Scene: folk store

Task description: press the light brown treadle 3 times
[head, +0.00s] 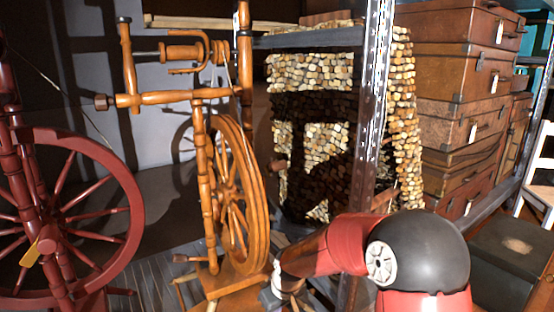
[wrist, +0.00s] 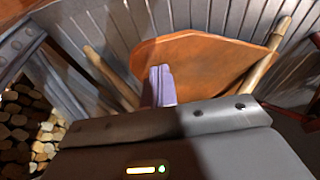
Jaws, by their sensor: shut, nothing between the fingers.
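The light brown spinning wheel (head: 235,190) stands upright in the middle of the head view. At its foot is a flat orange-brown board (head: 232,280), which looks like the treadle. The wrist view shows this board (wrist: 215,62) from above, large and close. My gripper (wrist: 161,72) is shut and empty, its pale fingers together over the board's left part. I cannot tell whether the fingertips touch it. In the head view my gripper is at the bottom by my white wrist and its fingers are not clear.
A dark red spinning wheel (head: 75,210) stands at the left. A metal shelf post (head: 372,110) rises just right of the light brown wheel, with stacked wood (head: 310,75) behind it. Brown suitcases (head: 455,75) are piled at the right. Wooden legs (wrist: 262,62) flank the board.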

